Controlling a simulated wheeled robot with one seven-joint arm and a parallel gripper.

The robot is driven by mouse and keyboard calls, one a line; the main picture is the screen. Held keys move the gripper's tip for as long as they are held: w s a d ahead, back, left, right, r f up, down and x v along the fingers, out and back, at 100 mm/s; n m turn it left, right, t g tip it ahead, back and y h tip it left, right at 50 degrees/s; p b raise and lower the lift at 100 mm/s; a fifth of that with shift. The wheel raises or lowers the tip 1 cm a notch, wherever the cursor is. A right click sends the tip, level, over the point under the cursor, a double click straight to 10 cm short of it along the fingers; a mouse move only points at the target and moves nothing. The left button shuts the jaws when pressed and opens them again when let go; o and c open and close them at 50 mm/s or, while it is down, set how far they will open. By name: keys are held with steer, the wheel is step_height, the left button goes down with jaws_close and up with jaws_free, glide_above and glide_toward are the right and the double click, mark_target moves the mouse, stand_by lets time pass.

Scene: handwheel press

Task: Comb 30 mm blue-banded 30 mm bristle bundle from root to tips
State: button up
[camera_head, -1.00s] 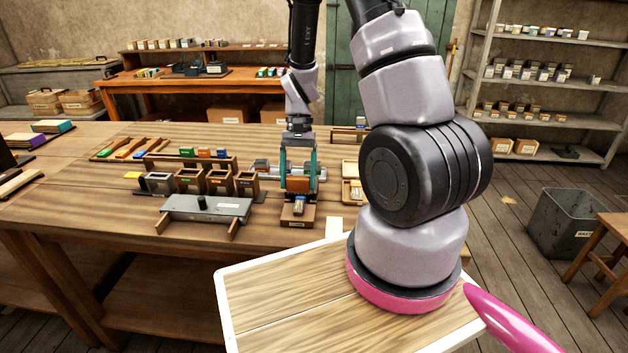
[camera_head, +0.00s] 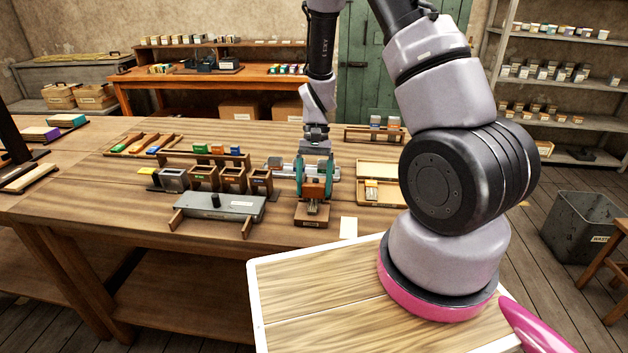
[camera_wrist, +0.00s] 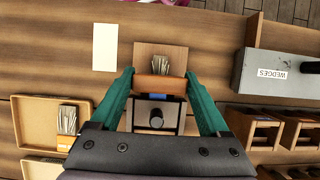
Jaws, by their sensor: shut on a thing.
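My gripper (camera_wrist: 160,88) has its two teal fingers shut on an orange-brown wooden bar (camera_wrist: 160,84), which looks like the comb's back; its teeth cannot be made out. The bristle bundle (camera_wrist: 159,63) shows just beyond the bar in the wrist view, with its bristles fanned over a wooden block (camera_wrist: 176,50). A blue band (camera_wrist: 153,97) shows on the near side of the bar, which crosses the bundle. Whether bar and bristles touch is unclear. In the head view, my gripper (camera_head: 315,186) is over the holder, and the bundle (camera_head: 312,208) is small below the bar.
A grey wedges box (camera_head: 218,206) stands left of the holder, with open wooden bins (camera_head: 232,178) behind it. A tray with another bundle (camera_head: 378,168) lies to the right. A pale card (camera_head: 348,228) lies on the bench near its front edge.

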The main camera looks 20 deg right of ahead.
steer(key=shift+f, duration=0.6)
stand_by(0.5)
steer(key=shift+s+a, duration=0.1)
steer(key=shift+s, duration=0.05)
steer(key=shift+s+a+r, duration=0.1)
steer(key=shift+s, duration=0.2)
steer(key=shift+s+a, duration=0.1)
steer(key=shift+s, duration=0.05)
steer(key=shift+s+a, duration=0.1)
steer(key=shift+s, duration=0.15)
